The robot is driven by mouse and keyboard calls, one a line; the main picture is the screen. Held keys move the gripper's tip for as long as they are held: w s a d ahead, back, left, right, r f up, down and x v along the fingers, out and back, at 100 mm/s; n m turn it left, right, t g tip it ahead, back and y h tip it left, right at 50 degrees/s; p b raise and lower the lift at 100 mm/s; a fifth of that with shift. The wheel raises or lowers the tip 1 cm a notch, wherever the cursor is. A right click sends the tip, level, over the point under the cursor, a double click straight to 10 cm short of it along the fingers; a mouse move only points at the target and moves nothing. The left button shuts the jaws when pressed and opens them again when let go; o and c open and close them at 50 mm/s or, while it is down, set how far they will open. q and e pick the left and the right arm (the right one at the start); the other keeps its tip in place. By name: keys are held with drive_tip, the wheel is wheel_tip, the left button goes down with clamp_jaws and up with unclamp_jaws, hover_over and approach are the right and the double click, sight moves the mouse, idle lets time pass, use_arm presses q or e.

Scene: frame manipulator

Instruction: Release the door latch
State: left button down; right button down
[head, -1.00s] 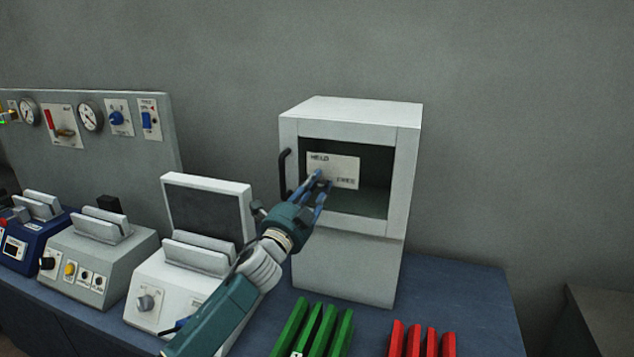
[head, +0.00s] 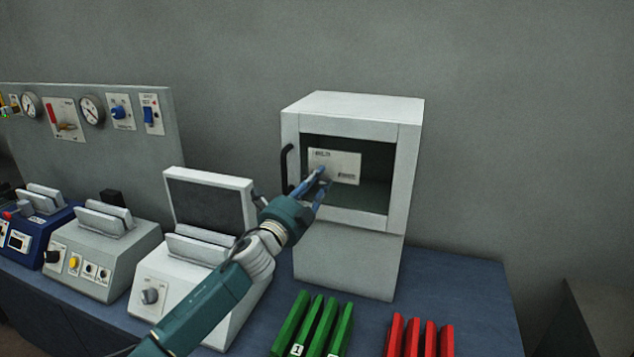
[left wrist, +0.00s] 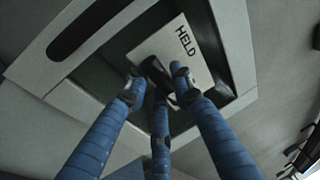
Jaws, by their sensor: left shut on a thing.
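The white cabinet (head: 348,262) has a dark recessed window in its front and a black bar handle (head: 287,168) on its left. A pale label plate (head: 346,165) sits in the window; in the left wrist view its word HELD (left wrist: 187,42) is readable. My left gripper (head: 321,179) reaches in front of the plate's lower left part. In the left wrist view its three blue fingers are closed around a small dark latch piece (left wrist: 156,72) in front of the plate. The fingers hide much of it, so its exact position is unclear. My right gripper is not in view.
Left of the cabinet stand a white device with a raised dark panel (head: 209,205), a grey device (head: 95,265) and a gauge board (head: 150,165). Green bars (head: 318,325) and red bars (head: 420,338) lie in front. The blue bench top (head: 455,290) is bare at right.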

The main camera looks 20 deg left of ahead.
use_arm(q)
drive_tip(key=c, duration=1.6)
unclamp_jaws()
drive_tip(key=shift+d, duration=0.25)
drive_tip(key=shift+o, duration=0.6)
drive_tip(key=shift+d, duration=0.1)
drive_tip(key=shift+s, duration=0.1)
drive_tip(key=shift+s+a+f, duration=0.1)
drive_tip(key=shift+s+a, duration=0.1)
drive_tip(key=shift+s, duration=0.05)
drive_tip(key=v, duration=1.1)
drive_tip(key=shift+s, duration=0.2)
